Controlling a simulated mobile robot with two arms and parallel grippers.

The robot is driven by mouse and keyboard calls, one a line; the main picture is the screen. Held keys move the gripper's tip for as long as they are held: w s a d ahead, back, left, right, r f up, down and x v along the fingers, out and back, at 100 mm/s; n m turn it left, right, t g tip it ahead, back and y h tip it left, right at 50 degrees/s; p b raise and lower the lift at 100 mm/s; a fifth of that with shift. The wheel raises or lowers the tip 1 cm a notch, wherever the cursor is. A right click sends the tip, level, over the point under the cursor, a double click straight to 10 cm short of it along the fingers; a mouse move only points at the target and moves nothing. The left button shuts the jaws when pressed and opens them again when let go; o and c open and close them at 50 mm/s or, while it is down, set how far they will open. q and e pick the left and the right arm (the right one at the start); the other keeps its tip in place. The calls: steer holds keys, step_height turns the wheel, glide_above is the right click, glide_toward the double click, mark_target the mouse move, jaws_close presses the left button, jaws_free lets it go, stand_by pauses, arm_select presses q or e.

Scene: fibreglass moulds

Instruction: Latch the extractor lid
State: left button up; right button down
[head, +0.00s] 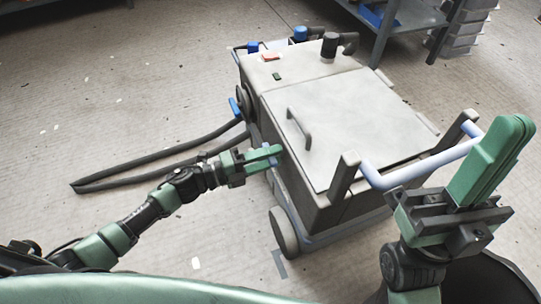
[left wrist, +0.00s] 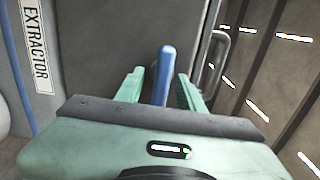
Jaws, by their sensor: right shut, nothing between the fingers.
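The extractor (head: 355,212) is a grey wheeled box in the middle of the head view. Its pale lid (head: 370,110) lies down flat over the body, with a dark handle (head: 299,127) on top. My left gripper (head: 277,155) is at the extractor's left side, below the lid's edge. In the left wrist view a blue lever (left wrist: 165,75) stands upright between the open green fingers, with a gap on each side. The lever's lower end is hidden by the gripper. My right gripper (head: 510,125) is shut and empty, raised at the right near the push handle.
A blue-grey push handle (head: 420,170) on two dark posts stands at the extractor's near end. A dark hose (head: 150,165) loops on the floor to the left. A dark pipe stub (head: 330,45) rises from the far end. A shelf (head: 405,15) stands behind.

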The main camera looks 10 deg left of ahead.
arm_select(q)
steer(key=p+v, duration=0.1)
steer(key=v, duration=0.6)
steer(key=shift+s+a+p, duration=0.25)
steer(key=shift+a+p, duration=0.1)
steer(key=shift+p, duration=0.05)
stand_by(0.3)
